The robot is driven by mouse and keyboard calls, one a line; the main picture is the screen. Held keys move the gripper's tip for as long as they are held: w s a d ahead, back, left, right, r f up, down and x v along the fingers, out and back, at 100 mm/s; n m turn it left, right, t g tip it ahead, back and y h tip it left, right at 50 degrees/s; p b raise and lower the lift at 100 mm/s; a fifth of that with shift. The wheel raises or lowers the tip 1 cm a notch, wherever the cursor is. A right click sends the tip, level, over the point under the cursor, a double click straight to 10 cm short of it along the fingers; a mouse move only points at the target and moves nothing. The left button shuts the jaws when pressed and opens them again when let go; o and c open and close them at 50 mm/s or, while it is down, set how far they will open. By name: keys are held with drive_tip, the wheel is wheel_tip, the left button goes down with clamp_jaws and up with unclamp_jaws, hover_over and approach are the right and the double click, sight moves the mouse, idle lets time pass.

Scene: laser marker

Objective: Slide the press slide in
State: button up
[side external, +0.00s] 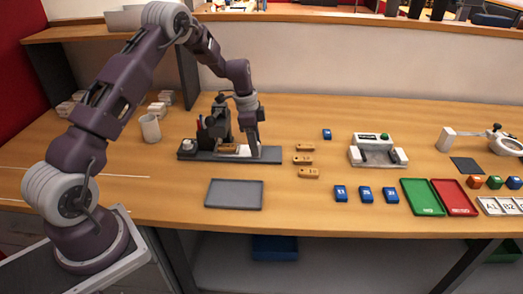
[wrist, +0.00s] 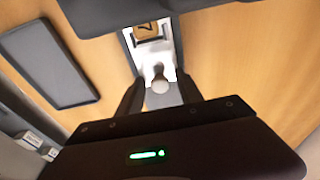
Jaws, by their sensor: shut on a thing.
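The laser marker (side external: 219,122) stands on a dark grey base (side external: 270,158) left of the middle of the table. Its light press slide (side external: 239,154) lies on that base; the slide also shows in the wrist view (wrist: 141,62). A tan numbered tag (wrist: 148,31) sits at the slide's far end, beside the marker head (side external: 228,148). My gripper (side external: 251,149) is over the base's right part, pointing down. In the wrist view my gripper (wrist: 160,92) is shut on the slide's round knob (wrist: 160,80). The fingers partly hide the knob's sides.
A grey tray (side external: 234,194) lies in front of the base. Several tan tags (side external: 303,160) and blue blocks (side external: 364,195) lie to the right. A white device (side external: 377,153) and green (side external: 421,197) and red trays (side external: 453,198) stand farther right. A cup (side external: 150,127) stands left.

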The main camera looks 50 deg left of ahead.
drive_tip(key=o, duration=0.6)
drive_tip(key=shift+s+a+f, duration=0.15)
drive_tip(key=shift+s+f, duration=0.1)
drive_tip(key=shift+f, duration=0.2)
drive_tip(key=shift+w+r, duration=0.15)
drive_tip(key=shift+r, duration=1.7)
drive_tip(key=shift+w+r, duration=0.1)
drive_tip(key=shift+r, duration=1.75)
drive_tip(key=s+d+r+n+t, duration=0.1)
drive_tip(key=s+d+r+n, duration=0.1)
drive_tip(key=s+d+r, duration=0.55)
drive_tip(key=s+d+r+n+t, duration=0.1)
drive_tip(key=s+d+r+n, duration=0.3)
drive_tip(key=s+r, duration=0.6)
drive_tip(key=s+d+n+t+y, duration=0.1)
drive_tip(key=s+d, duration=0.4)
drive_tip(key=s, duration=1.1)
drive_tip(key=shift+s+d+r+n+t, duration=0.2)
drive_tip(key=shift+r+n+t, duration=0.15)
drive_tip(key=shift+n+t, duration=0.45)
